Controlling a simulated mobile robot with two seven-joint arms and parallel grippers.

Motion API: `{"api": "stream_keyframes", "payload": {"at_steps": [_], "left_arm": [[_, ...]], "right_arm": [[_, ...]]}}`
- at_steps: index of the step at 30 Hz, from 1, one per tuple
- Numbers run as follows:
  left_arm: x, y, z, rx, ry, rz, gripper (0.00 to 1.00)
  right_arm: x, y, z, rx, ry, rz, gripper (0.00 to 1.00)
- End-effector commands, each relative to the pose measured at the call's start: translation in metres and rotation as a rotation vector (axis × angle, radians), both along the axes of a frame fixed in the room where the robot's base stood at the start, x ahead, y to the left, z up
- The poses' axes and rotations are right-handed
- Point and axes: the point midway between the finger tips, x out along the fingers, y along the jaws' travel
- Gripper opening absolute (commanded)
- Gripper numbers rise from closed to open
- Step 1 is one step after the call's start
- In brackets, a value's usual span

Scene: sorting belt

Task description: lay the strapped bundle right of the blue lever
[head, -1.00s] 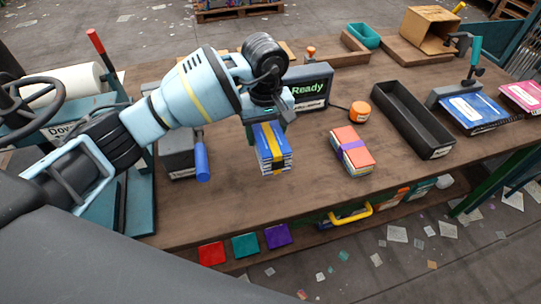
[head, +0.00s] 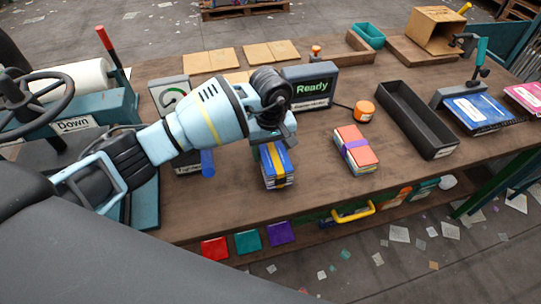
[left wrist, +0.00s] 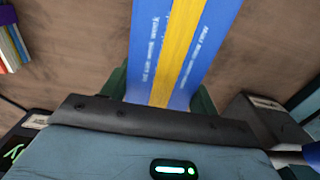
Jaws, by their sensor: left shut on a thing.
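The lever is on a grey box partly hidden by my left arm. Another bundle, orange-red with a purple strap (head: 356,150), lies further right. My right gripper is not in view.
A "Ready" display (head: 311,87) stands behind the bundle, with an orange button (head: 364,110) beside it. A long black tray (head: 415,120) is to the right. The wooden table (head: 320,190) is clear between the two bundles and toward its front edge.

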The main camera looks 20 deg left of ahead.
Motion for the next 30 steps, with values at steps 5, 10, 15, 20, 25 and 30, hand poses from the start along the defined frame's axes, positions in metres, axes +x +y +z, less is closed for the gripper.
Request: {"api": "stream_keyframes", "payload": {"at_steps": [5, 10, 15, 20, 25, 30], "left_arm": [[0.000, -0.001, -0.023, -0.003, 0.002, -0.001, 0.21], [0.001, -0.001, -0.026, -0.002, -0.003, -0.001, 0.21], [0.000, -0.001, -0.027, -0.001, -0.002, -0.001, 0.21], [0.000, 0.000, -0.031, -0.001, 0.001, -0.001, 0.66], [0.000, 0.000, -0.030, -0.001, 0.001, -0.001, 0.82], [0.000, 0.000, -0.030, -0.001, 0.001, -0.001, 0.82]], "right_arm": [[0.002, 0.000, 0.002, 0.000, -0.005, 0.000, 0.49], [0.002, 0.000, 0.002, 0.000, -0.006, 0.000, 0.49], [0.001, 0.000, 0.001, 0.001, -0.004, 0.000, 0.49], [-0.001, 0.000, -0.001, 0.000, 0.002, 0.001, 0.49], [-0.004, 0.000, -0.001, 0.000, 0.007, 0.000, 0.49], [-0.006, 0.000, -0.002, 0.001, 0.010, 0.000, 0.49]]}}
